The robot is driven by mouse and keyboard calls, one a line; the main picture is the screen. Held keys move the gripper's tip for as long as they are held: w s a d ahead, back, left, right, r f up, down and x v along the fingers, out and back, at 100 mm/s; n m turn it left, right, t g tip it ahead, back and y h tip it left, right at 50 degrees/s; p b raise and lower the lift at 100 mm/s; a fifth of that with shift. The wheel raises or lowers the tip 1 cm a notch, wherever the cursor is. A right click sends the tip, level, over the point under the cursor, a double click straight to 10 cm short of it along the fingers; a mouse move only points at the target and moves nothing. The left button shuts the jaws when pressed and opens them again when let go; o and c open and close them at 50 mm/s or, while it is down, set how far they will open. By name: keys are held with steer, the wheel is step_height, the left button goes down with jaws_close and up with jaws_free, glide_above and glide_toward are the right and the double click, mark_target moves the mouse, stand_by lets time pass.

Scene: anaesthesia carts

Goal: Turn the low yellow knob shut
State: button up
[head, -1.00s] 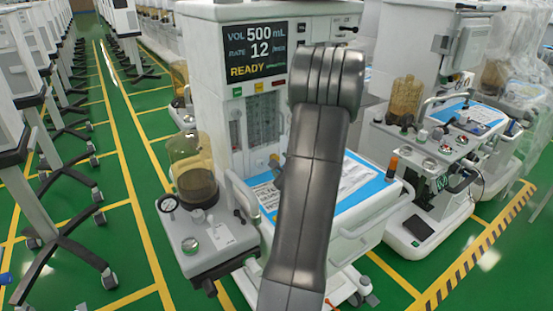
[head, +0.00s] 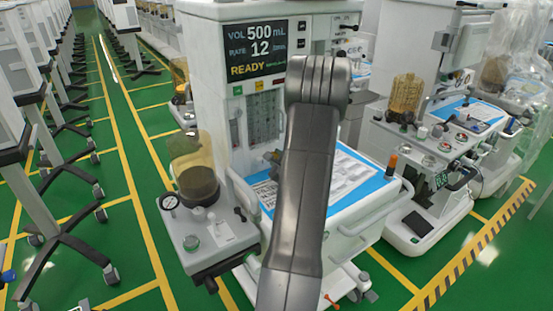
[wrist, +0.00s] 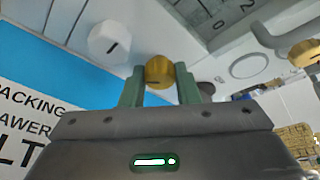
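The yellow knob (wrist: 159,71) shows in the wrist view, brass-coloured and round with a short dark mark, directly ahead of my gripper. My gripper (wrist: 159,82) has its two green fingers apart, one on each side of the knob. A narrow gap seems to show at the left finger; contact at the right one is unclear. In the head view my grey arm hides the knob and most of my gripper, in front of the cart (head: 215,60) whose screen reads READY.
A white knob (wrist: 108,38) sits left of the yellow one, and another brass knob (wrist: 304,53) is at the right edge. A blue-edged printed sheet (head: 350,180) lies on the cart's worktop. A second cart (head: 430,150) stands to the right.

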steer(key=shift+p, duration=0.3)
steer(key=m+p, duration=0.1)
steer(key=m+g+y+p, duration=0.1)
steer(key=m, duration=0.1)
steer(key=shift+d+r+p, duration=0.1)
steer(key=shift+r+p, duration=0.15)
steer(key=shift+p, duration=0.05)
steer(key=m+g+y+p, duration=0.1)
steer(key=m, duration=0.1)
steer(key=m+g+y+p, duration=0.1)
steer(key=p, duration=0.1)
steer(key=shift+w+d+m, duration=0.15)
steer(key=shift+m, duration=0.25)
steer(key=m+y, duration=0.1)
steer(key=m+p, duration=0.1)
steer(key=m+y+p, duration=0.1)
steer(key=shift+w+d+f+m+g+y, duration=0.1)
steer(key=shift+d+f+m+g+y, duration=0.05)
steer(key=shift+f+m+g+y, duration=0.2)
steer(key=shift+m+g+y, duration=0.35)
steer(key=shift+m+y, duration=0.5)
steer(key=shift+m, duration=0.9)
steer(key=o, duration=1)
steer(key=shift+c, duration=0.2)
